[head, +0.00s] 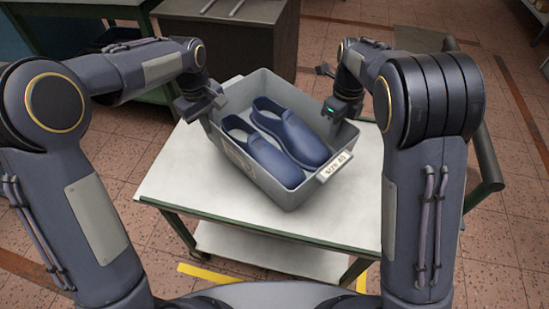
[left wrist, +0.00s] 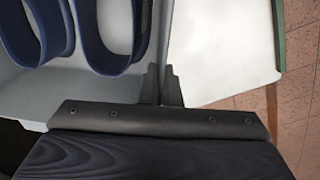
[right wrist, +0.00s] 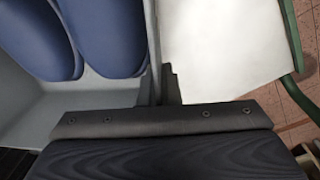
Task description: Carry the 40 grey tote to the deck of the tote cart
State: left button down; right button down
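The grey tote (head: 250,181) holds a pair of dark blue shoes (head: 290,135) and bears a "SIZE 40" label on its near right end. It is on or just above a white tabletop (head: 178,172) with green edges; I cannot tell if it touches. My left gripper (head: 208,108) is at the tote's left wall, its fingers either side of the rim (left wrist: 160,45), closed on it. My right gripper (head: 340,112) is at the right wall, its fingers likewise closed around the rim (right wrist: 154,40). The tote's underside is hidden.
A brown-topped unit (head: 425,40) with a dark bar handle (head: 488,150) stands at right, partly behind my right arm. A grey cabinet (head: 235,40) and a green bench (head: 60,20) stand behind. Tiled floor (head: 340,50) shows between them. The table has a lower shelf (head: 270,250).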

aim_at(333, 139)
pick_arm(q)
jog(key=shift+f, duration=0.1)
pick_arm(e)
jog(key=shift+f, duration=0.1)
